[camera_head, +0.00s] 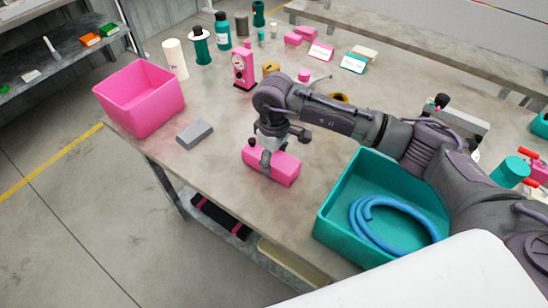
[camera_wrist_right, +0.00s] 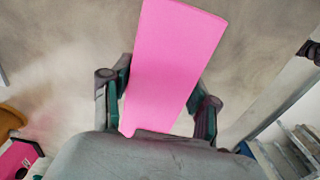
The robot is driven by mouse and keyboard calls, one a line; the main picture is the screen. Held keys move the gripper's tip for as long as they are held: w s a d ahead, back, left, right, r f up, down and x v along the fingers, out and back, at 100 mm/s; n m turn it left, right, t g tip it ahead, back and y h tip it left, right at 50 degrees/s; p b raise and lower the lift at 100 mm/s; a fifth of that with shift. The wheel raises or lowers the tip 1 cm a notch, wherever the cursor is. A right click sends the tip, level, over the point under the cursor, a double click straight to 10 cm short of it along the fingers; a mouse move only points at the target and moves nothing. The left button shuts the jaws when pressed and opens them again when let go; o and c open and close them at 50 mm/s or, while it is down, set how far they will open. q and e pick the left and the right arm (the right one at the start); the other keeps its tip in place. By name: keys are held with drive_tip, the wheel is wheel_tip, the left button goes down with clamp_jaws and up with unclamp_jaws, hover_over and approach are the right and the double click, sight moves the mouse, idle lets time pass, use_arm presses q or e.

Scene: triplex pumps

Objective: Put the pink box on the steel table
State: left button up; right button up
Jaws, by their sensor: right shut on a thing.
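The pink box (camera_head: 281,169) is a small solid block near the front edge of the steel table (camera_head: 225,185). My right gripper (camera_head: 268,160) reaches down onto it and is shut on it. In the right wrist view the pink box (camera_wrist_right: 170,65) lies between the two fingers of my right gripper (camera_wrist_right: 160,100), one on each side. The box is on or just above the table top; I cannot tell which. My left gripper is not in view.
A large pink open bin (camera_head: 140,98) stands at the table's left end, with a grey block (camera_head: 195,134) beside it. A teal crate (camera_head: 335,215) holding a coiled blue hose (camera_head: 395,222) stands to the right. Bottles and small items line the back.

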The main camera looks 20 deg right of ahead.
sight(274, 157)
drive_tip(key=shift+f, duration=0.15)
drive_tip(key=o, duration=1.3)
drive_tip(key=shift+r+p, duration=0.3)
drive_tip(key=shift+r, duration=0.05)
wheel_tip(274, 157, up, 12)
drive_tip(key=shift+f+b, duration=0.1)
drive_tip(key=shift+b, duration=0.8)
drive_tip(key=shift+f, duration=0.1)
